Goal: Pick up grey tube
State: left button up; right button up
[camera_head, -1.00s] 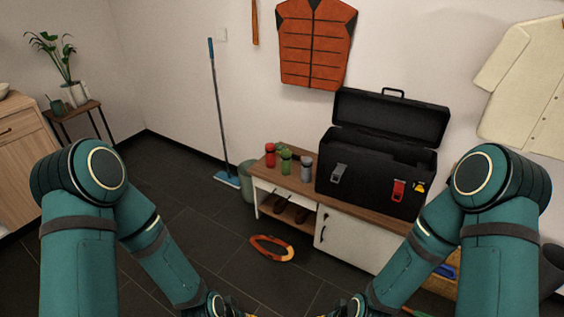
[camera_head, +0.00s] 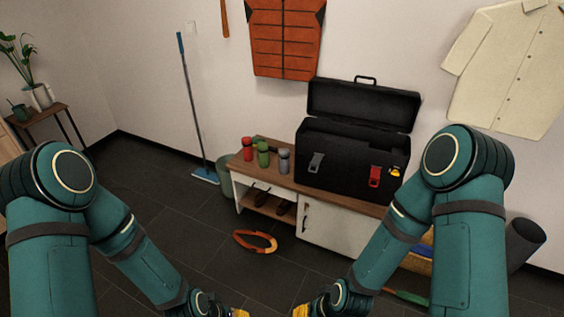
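A small grey tube-shaped container (camera_head: 284,161) stands upright on the wooden top of a low cabinet (camera_head: 285,186), just left of a black toolbox. A green one (camera_head: 263,155) and a red one (camera_head: 247,149) stand to its left. A larger dark grey cylinder (camera_head: 524,240) leans at the far right, partly hidden by my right arm. My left gripper (camera_head: 240,313) and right gripper (camera_head: 300,311) show only as yellow parts at the bottom edge, well short of the cabinet. Their fingertips are cut off, so I cannot tell their opening.
The open black toolbox (camera_head: 350,158) fills the cabinet's right part. A mop (camera_head: 196,110) leans on the wall beside a grey-green bin (camera_head: 224,178). Floor in front is otherwise largely clear.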

aim_at(284, 153)
jog(key=i+z, duration=0.15)
jog(key=z, duration=0.3)
jog(key=i+j+z, duration=0.1)
jog(key=z, duration=0.3)
jog(key=i+j+z, duration=0.55)
jog(key=i+j, duration=0.8)
jog(key=j, duration=0.25)
jog(key=i+j, duration=0.3)
jog(key=j+z, duration=0.05)
jog(key=j, duration=0.05)
